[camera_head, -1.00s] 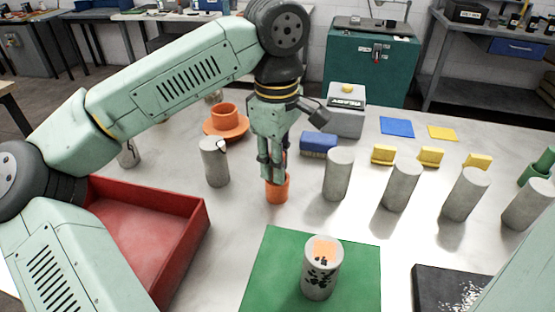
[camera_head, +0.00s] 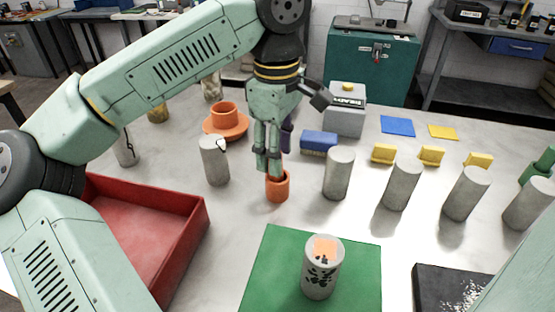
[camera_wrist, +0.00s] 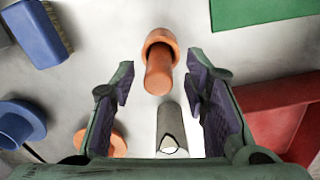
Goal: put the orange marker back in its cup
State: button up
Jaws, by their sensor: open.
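The orange cup (camera_head: 277,190) stands upright on the table, left of the row of grey cylinders. In the wrist view the cup (camera_wrist: 161,38) has an orange marker (camera_wrist: 157,73) standing in it, its rounded end toward the camera. My gripper (camera_head: 272,168) is just above the cup in the head view. In the wrist view my gripper (camera_wrist: 163,92) is open, one finger on each side of the marker with clear gaps, touching nothing that I can see. In the head view the fingers largely hide the marker.
A grey cylinder (camera_head: 214,162) stands close left of the cup, another (camera_head: 338,175) to its right. A blue brush (camera_head: 319,142) and an orange saucer (camera_head: 226,128) lie behind. A red tray (camera_head: 150,230) is left; a green mat (camera_head: 265,285) with a marked canister (camera_head: 322,270) is in front.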

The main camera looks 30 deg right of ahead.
notch_tip(320, 180, up, 10)
jog(key=shift+f, duration=0.25)
